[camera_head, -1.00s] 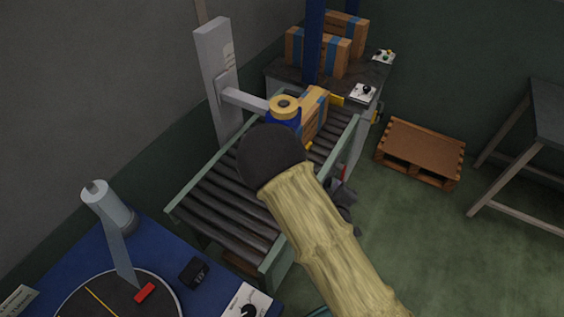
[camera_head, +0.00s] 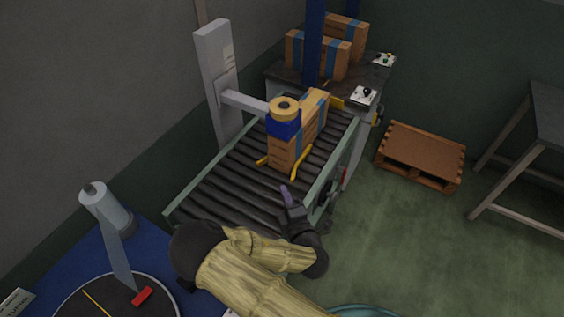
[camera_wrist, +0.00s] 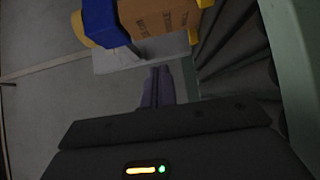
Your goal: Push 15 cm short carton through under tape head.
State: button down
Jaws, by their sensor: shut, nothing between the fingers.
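The brown carton (camera_head: 283,153) stands upright on the roller conveyor (camera_head: 230,189), under and behind the blue tape head (camera_head: 283,122) with its yellow tape roll. Yellow guides flank its near end. A blue band shows on its far part. In the wrist view the carton (camera_wrist: 160,18) is at the top, beside the blue tape head (camera_wrist: 102,22). My gripper (camera_head: 286,194) is shut and empty over the rollers, on the near side of the carton and apart from it. Its fingers (camera_wrist: 158,86) point toward the carton in the wrist view.
Green side rails (camera_head: 331,170) edge the conveyor. A grey post (camera_head: 218,85) carries the tape head. Blue-banded cartons (camera_head: 318,52) stand on the table beyond. A wooden pallet (camera_head: 421,151) lies right; a blue table with a turntable (camera_head: 115,297) is near left. Rollers before the carton are clear.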

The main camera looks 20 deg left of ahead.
jog(key=p, duration=0.1)
send_near(277, 153)
jog(key=a, duration=0.3)
jog(key=shift+s+a+r, duration=0.1)
jog(key=shift+a+r, duration=0.15)
jog(key=shift+a, duration=0.05)
jog(key=w+p, duration=0.1)
jog(key=w, duration=0.2)
jog(key=shift+w+a, duration=0.1)
jog(key=shift+w, duration=0.55)
jog(key=shift+a+f, duration=0.1)
